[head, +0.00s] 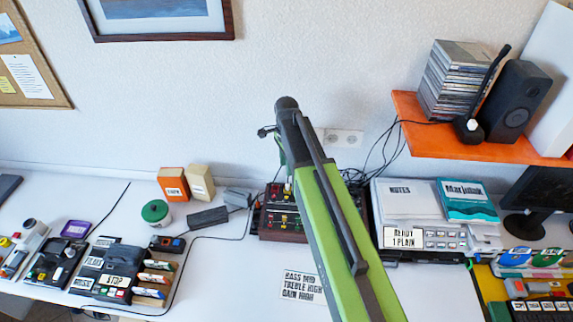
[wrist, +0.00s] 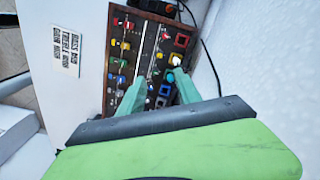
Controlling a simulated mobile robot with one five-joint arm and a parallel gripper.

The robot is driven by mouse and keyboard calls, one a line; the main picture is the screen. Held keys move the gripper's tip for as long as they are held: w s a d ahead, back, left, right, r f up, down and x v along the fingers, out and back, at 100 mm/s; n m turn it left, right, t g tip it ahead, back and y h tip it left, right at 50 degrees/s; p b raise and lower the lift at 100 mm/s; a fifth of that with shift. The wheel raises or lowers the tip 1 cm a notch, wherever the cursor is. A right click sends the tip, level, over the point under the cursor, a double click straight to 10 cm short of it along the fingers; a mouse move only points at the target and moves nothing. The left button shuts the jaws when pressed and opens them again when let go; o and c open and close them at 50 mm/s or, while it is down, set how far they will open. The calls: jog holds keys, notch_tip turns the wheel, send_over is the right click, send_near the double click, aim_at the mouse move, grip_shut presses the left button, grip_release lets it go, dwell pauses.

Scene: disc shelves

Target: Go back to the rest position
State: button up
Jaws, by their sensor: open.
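My green and black arm (head: 335,225) reaches from the bottom of the head view up toward the wall. My gripper (wrist: 161,76) shows in the wrist view with its two teal fingers apart and nothing visible between them but the panel beyond. In the head view it is mostly hidden behind my arm. The dark red-brown control box (head: 283,224) stands on the desk behind my arm, partly covered by it. In the wrist view the box (wrist: 118,75) shows coloured knobs, buttons and sliders beyond the fingers. I cannot tell whether the fingertips touch it.
A printed label (head: 302,287) lies on the desk before the box. A printer-like machine (head: 430,238) with paper stacks stands right, under an orange shelf (head: 480,145) bearing discs (head: 455,78) and a speaker (head: 515,100). Cables, a green-lidded jar (head: 156,213) and boxes are left.

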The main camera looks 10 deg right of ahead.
jog(key=s+f+n+b, duration=0.2)
jog(key=s+n, duration=1.3)
jog(key=shift+a+f+n+b, duration=0.35)
jog(key=shift+a+f+n, duration=0.05)
jog(key=shift+a, duration=0.1)
jog(key=shift+c, duration=0.4)
